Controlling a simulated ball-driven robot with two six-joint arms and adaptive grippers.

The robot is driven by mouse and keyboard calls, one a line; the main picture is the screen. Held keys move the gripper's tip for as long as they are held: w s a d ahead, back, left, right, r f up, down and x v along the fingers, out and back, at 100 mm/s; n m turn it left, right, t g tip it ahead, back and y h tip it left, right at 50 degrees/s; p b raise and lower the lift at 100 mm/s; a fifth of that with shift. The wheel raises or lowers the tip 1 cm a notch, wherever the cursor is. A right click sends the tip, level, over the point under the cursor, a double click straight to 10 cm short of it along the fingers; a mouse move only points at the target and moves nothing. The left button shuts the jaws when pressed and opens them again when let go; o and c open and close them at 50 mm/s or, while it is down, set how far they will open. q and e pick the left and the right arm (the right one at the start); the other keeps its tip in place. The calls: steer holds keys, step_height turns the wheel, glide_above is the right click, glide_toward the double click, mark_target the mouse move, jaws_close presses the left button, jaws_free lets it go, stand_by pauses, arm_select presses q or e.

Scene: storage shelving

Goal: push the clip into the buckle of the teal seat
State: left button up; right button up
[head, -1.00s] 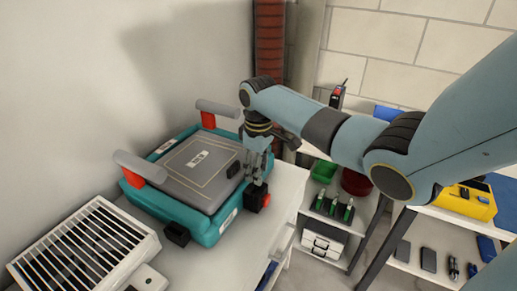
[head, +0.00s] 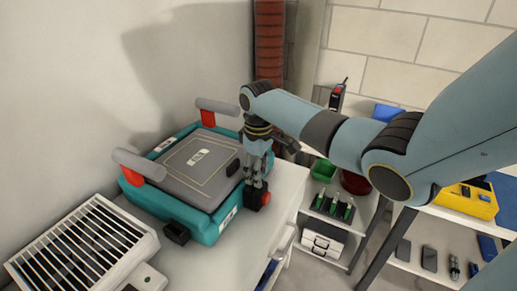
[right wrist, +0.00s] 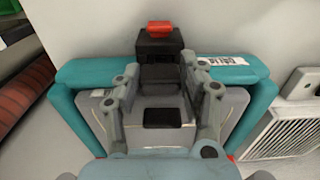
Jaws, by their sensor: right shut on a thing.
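The teal seat (head: 205,229) has a grey cushion and lies on the white surface; it also shows in the right wrist view (right wrist: 75,85). A black buckle (head: 251,199) with a red button (head: 265,198) is at its right side; in the right wrist view the buckle (right wrist: 158,45) is just beyond my fingertips. My right gripper (head: 258,180) points down beside the buckle. It is shut on a dark block, apparently the clip (right wrist: 160,76). Fingers and buckle overlap, so I cannot tell how far the clip is in. My left gripper is not in view.
A white slatted box (head: 85,245) stands at the left. A black open-topped block (head: 177,233) is at the seat's front edge. Two grey handles with red supports (head: 140,165) rise from the seat. Lower shelves at right hold a green bin (head: 323,170) and tools.

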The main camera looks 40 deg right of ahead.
steer(key=shift+f+b, duration=0.3)
steer(key=shift+f, duration=0.65)
stand_by(0.7)
steer(key=o, duration=1.2)
steer(key=shift+o, duration=0.2)
steer(key=o, duration=0.5)
step_height(320, 180, up, 8)
steer(key=p, duration=0.9)
steer(key=shift+r, duration=0.1)
